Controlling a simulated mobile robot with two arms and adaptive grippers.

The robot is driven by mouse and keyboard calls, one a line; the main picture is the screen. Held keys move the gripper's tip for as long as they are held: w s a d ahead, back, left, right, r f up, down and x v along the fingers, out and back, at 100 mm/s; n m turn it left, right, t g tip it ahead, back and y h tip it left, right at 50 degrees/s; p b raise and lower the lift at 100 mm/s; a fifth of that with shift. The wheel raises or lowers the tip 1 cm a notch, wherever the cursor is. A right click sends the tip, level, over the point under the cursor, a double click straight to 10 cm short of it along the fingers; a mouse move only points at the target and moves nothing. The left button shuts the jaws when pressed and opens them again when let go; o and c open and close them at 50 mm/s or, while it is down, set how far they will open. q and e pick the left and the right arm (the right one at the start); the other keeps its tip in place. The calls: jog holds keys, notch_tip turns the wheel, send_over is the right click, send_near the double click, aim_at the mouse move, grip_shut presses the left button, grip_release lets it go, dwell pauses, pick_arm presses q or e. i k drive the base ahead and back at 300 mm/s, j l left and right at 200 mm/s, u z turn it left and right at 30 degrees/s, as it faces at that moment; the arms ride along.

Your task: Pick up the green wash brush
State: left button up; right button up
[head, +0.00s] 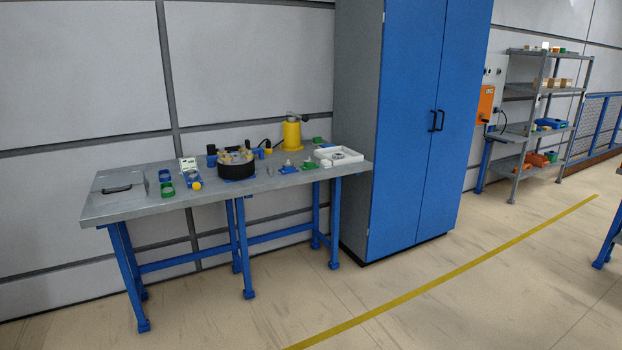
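No item can be made out clearly as the green wash brush at this distance. Several small green items lie on the grey-topped workbench (135,205). One green ring-like item (167,190) is near the left part of the bench. A small green item (309,165) lies near the front edge, right of the middle. Another green item (319,140) is at the back right. Neither of my grippers is in view.
The bench also holds a black round device (237,170), a yellow canister (292,136) and a white tray (338,156). A tall blue cabinet (415,120) stands right of the bench. A shelf rack (540,128) is farther right. The floor in front is clear.

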aim_at(317, 141)
jog(key=i+l+z, duration=0.1)
jog(key=i, duration=0.55)
jog(key=i+l, duration=0.2)
jog(key=i, duration=0.45)
jog(key=i+l+z, duration=0.15)
jog(key=i, duration=0.45)
